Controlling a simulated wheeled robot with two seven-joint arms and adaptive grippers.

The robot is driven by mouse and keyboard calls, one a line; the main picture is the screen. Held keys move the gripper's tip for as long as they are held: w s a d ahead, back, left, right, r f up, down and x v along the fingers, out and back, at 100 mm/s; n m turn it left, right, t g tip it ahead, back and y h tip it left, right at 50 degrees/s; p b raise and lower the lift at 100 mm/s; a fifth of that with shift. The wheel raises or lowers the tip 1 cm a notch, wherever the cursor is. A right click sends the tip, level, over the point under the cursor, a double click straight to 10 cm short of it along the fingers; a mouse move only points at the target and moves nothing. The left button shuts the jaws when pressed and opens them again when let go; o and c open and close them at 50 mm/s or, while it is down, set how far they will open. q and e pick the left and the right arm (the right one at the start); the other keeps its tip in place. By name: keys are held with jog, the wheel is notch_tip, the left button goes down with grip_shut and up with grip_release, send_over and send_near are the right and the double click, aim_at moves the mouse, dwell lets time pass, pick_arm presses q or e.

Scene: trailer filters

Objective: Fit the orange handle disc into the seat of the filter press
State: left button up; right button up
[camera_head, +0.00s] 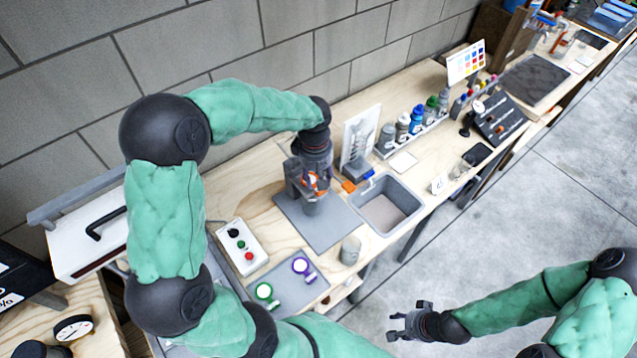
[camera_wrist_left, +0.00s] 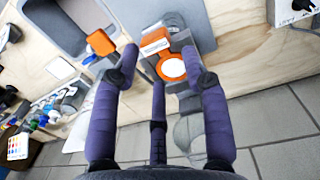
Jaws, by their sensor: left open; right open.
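The orange handle disc (camera_wrist_left: 172,68) has an orange ring, a white face and an orange handle block. In the left wrist view it lies at the grey filter press (camera_wrist_left: 186,42), between my open left fingers (camera_wrist_left: 165,72), with gaps on both sides. I cannot tell whether it is fully down in the seat. In the head view my left gripper (camera_head: 312,198) is over the press and largely hides it; only a bit of orange (camera_head: 314,181) shows. My right gripper (camera_head: 408,322) is open and empty, over the floor in front of the bench.
A sink (camera_head: 388,207) is right of the press, with an orange block (camera_head: 348,186) at its edge. A grey mat (camera_head: 300,290) holds a green disc (camera_head: 264,291) and a purple disc (camera_head: 301,266). A button box (camera_head: 242,246) and a grey cup (camera_head: 350,250) stand nearby. Bottles (camera_head: 417,118) line the back.

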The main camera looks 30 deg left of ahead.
pick_arm(q)
notch_tip(320, 180, up, 7)
jog(key=shift+p, duration=0.35)
jog(key=shift+s+a+f, duration=0.1)
jog(key=shift+s+f, duration=0.05)
